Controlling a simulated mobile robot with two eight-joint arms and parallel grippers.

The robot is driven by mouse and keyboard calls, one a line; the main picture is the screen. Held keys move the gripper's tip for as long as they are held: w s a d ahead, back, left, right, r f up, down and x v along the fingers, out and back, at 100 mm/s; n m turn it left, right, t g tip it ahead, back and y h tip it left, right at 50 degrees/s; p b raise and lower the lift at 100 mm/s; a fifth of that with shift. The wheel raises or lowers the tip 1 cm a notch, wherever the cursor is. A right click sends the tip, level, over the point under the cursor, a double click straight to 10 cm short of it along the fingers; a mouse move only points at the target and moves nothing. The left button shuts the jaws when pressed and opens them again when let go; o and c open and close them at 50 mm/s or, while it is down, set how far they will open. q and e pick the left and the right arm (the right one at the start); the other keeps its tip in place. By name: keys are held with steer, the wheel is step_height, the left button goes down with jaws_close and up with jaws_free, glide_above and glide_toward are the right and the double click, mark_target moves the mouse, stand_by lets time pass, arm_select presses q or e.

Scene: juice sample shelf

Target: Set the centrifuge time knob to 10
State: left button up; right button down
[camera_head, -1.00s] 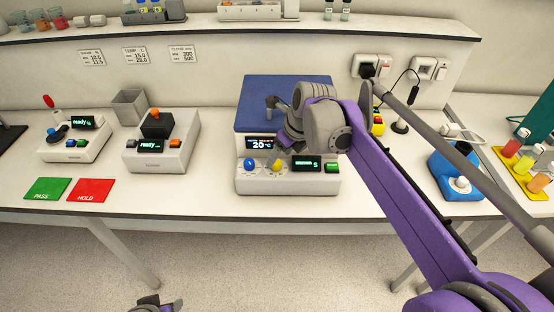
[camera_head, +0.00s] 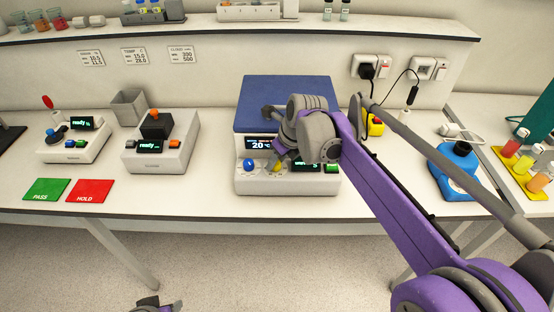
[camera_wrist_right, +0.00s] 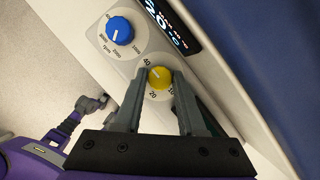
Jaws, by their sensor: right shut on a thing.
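The centrifuge (camera_head: 285,108) has a blue lid and a white front panel. Its yellow time knob (camera_head: 276,168) is partly covered by my right gripper (camera_head: 280,160) in the head view. In the right wrist view, the fingers of my right gripper (camera_wrist_right: 158,76) are shut on the yellow knob (camera_wrist_right: 160,77), one on each side. Numbers such as 40, 20 and 10 ring it; its small white mark seems to face the 40 side. A blue knob (camera_wrist_right: 119,30) sits beside it. My left gripper (camera_head: 157,304) shows at the bottom edge, its jaws unclear.
The centrifuge's time display (camera_head: 306,164) is mostly hidden by my right gripper. A green button (camera_head: 331,168) is right of it. Two grey devices (camera_head: 160,155) (camera_head: 73,142) stand left, with green (camera_head: 47,189) and red (camera_head: 90,190) mats. A blue device (camera_head: 455,180) is at the right.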

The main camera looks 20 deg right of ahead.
steer(key=shift+n, duration=0.3)
steer(key=n+g+y, duration=0.1)
steer(key=n, duration=0.3)
steer(key=shift+w+d+p, duration=0.1)
steer(key=shift+p, duration=0.2)
steer(key=shift+n+g+y, duration=0.4)
steer(key=shift+n+g, duration=0.1)
steer(key=shift+n, duration=1)
steer(key=c, duration=0.5)
jaws_free()
